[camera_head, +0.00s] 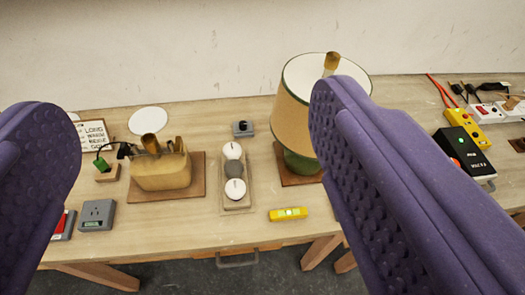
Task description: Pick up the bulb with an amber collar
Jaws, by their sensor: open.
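My gripper (188,105) shows as two purple, bumpy fingers, wide apart at the left and right, with nothing between them but the view of the table. A small tray (236,207) in the middle of the table holds a row of round tops: a white one (232,150), a dark grey one (235,168) and a white one (235,189). They may be bulbs; no amber collar can be made out on them. A lamp (297,115) with a tan shade and green base stands right of the tray. A brownish piece (332,61) sticks up at its top; I cannot tell what it is.
A tan block (160,171) with brown upright pieces stands left of the tray. A grey socket box (97,215) is at the left, a yellow level (288,214) near the front edge. A black box (463,150) and power strips (486,112) are at the right. A wall closes the back.

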